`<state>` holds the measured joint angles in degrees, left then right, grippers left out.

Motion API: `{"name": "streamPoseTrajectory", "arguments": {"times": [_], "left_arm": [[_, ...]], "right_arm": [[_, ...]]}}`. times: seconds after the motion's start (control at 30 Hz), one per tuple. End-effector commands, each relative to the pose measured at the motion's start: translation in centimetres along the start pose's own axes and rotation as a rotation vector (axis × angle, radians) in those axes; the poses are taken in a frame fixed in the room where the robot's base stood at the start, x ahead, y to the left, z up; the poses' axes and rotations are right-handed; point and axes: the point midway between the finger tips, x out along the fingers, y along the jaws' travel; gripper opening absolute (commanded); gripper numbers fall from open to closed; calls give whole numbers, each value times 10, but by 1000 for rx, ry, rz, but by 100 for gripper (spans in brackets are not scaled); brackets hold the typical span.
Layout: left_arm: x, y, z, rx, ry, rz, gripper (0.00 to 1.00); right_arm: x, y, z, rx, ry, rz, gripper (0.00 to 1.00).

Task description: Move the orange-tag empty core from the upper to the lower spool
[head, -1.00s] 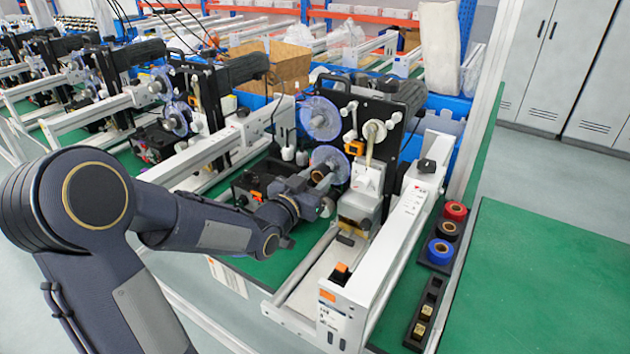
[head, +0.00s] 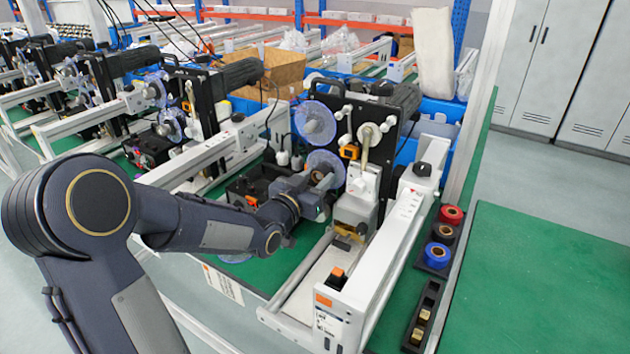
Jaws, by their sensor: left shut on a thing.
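The coder machine with the orange tag (head: 324,301) stands in front of me. Its upper spool (head: 314,122) is a translucent blue disc with a pale hub, and I see no core on it. The lower spool (head: 328,166) is a similar disc just below. My left gripper (head: 317,190) is at the front of the lower spool and covers part of it. It is shut on a small brown core (head: 318,175), which sits in front of the disc, close to its hub. I cannot tell whether the core is on the hub. My right gripper is not in view.
More coder machines (head: 182,110) stand in a row to the left. Red, dark and blue tape rolls (head: 438,256) lie in a black tray at the right. A cardboard box (head: 268,72) stands behind. The green table (head: 535,270) at the right is bare.

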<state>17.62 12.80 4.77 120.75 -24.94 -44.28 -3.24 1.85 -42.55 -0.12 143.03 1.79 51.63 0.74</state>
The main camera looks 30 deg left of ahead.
Motion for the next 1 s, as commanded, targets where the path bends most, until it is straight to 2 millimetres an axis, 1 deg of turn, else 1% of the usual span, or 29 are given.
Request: {"name": "streamPoseTrajectory", "arguments": {"times": [0.27,0.47,0.5,0.67,0.9,1.0], "left_arm": [[6,0,0,0,1,0,16],[5,0,0,0,1,-1,16],[5,0,-1,0,2,-1,41],[5,0,0,0,1,-1,61],[5,0,0,0,0,-1,61],[0,0,0,0,0,-1,61]], "right_arm": [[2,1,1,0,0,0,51],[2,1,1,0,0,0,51],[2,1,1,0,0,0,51],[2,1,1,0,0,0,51],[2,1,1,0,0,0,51],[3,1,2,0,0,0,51]]}}
